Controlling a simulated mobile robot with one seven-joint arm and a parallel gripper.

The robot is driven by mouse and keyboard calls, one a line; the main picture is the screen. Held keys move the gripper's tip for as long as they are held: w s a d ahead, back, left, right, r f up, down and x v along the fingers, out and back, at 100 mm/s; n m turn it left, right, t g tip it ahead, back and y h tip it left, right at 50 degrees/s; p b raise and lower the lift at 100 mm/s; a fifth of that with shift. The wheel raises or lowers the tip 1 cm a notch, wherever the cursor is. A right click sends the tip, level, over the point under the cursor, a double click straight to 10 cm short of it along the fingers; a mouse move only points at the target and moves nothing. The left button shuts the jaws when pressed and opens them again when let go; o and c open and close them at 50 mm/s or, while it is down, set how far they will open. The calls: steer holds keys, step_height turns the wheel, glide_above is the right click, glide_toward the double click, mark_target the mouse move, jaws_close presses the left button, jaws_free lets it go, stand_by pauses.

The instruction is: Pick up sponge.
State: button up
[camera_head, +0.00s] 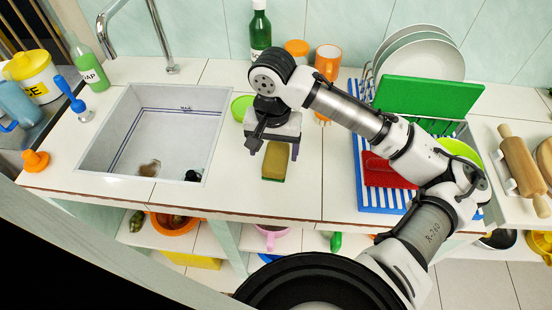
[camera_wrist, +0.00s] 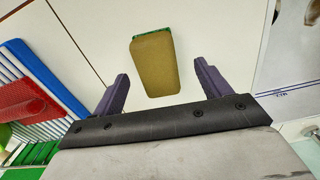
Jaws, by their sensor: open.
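The sponge (camera_head: 275,161) is yellow-brown with a green layer underneath. It lies on the white counter to the right of the sink. It also shows in the wrist view (camera_wrist: 153,66), ahead of my fingers and lined up between them. My gripper (camera_head: 272,146) is over the counter at the sponge's far end in the head view, with its body above that end. In the wrist view, my gripper (camera_wrist: 160,88) has its two purple fingers spread wide and nothing between them. I cannot tell the exact height of the fingers above the counter.
The sink (camera_head: 155,130) is open to the left. A blue-striped mat (camera_head: 375,195) with a red item, a green board (camera_head: 428,96) and plates (camera_head: 430,58) stands right. A green bowl (camera_head: 241,106), bottle (camera_head: 260,30) and orange mug (camera_head: 328,60) are behind. Counter around the sponge is clear.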

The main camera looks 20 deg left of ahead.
steer(key=shift+w+d+f+p, duration=0.1)
steer(key=shift+w+f+p, duration=0.1)
steer(key=shift+f, duration=0.95)
steer(key=shift+w+d+f+p, duration=0.1)
steer(key=shift+w+f, duration=0.1)
steer(key=shift+f, duration=0.95)
steer(key=c, duration=1)
steer(key=shift+c, duration=0.2)
steer(key=shift+r, duration=0.15)
step_height(320, 180, up, 20)
steer(key=shift+f, duration=0.1)
